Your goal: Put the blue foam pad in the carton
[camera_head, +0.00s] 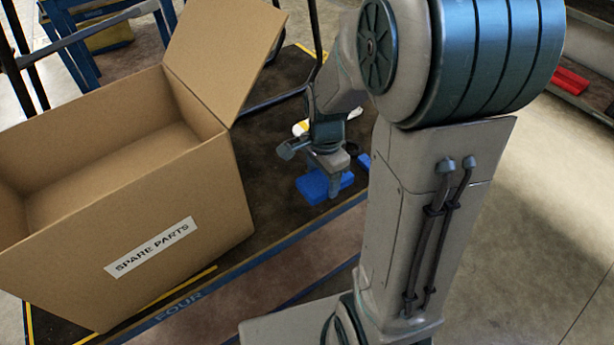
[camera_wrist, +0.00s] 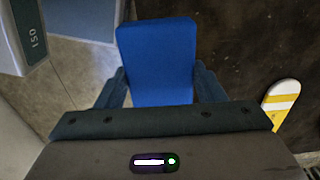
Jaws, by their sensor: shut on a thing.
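The blue foam pad (camera_head: 314,186) is at my gripper (camera_head: 335,188), over the dark table to the right of the carton. In the wrist view the blue foam pad (camera_wrist: 158,58) sits between the two fingers of my gripper (camera_wrist: 160,88), which is shut on it. Whether the pad touches the table top is hard to tell. The open carton (camera_head: 215,205), labelled "SPARE PARTS", stands on the left of the table with a flap raised at its right. The visible part of its inside looks empty.
The dark table (camera_head: 270,150) has a blue front edge marked "FOUR". A white and yellow item (camera_wrist: 283,100) lies on it beside my gripper, and another blue piece (camera_head: 364,160) lies close by.

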